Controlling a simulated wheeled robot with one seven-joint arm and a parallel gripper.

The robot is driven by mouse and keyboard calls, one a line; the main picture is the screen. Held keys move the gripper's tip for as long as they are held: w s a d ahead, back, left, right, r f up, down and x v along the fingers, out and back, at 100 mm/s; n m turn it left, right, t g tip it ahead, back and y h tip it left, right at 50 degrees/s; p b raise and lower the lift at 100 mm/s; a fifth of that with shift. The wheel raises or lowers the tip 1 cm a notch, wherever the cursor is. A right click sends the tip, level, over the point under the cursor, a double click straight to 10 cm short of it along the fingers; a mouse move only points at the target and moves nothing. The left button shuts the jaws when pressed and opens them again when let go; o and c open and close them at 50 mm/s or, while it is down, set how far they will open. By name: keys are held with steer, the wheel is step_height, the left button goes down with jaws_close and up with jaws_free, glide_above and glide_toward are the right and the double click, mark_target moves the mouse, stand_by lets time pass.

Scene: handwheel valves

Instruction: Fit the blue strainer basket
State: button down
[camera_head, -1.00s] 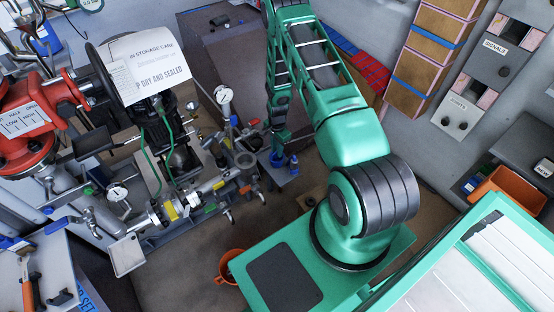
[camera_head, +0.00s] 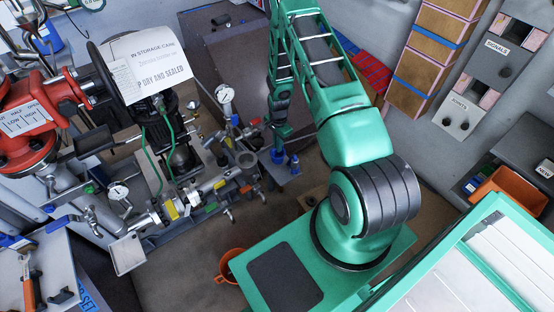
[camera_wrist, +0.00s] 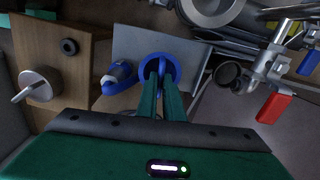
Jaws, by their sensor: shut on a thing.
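The blue strainer basket (camera_wrist: 172,66) shows in the wrist view as a blue ring around my fingertips. My gripper (camera_wrist: 162,74) is shut on it, with two green fingers reaching to its rim. The basket's lower part is hidden. In the head view the blue basket (camera_head: 278,156) is small at the end of my arm, over a small grey stand (camera_head: 283,178). I cannot tell whether it still touches the stand. An open grey pipe cup (camera_head: 245,160) stands just left of my gripper; a round grey opening also shows at the wrist view's top (camera_wrist: 212,6).
A blue-based grey part (camera_wrist: 117,76) sits beside the basket on the grey plate (camera_wrist: 135,45). Pipework with a gauge (camera_head: 224,94) and a red-handled valve (camera_wrist: 273,108) stands close by. An orange bucket (camera_head: 230,265) is on the floor.

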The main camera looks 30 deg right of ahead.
steer(key=shift+r, duration=1.75)
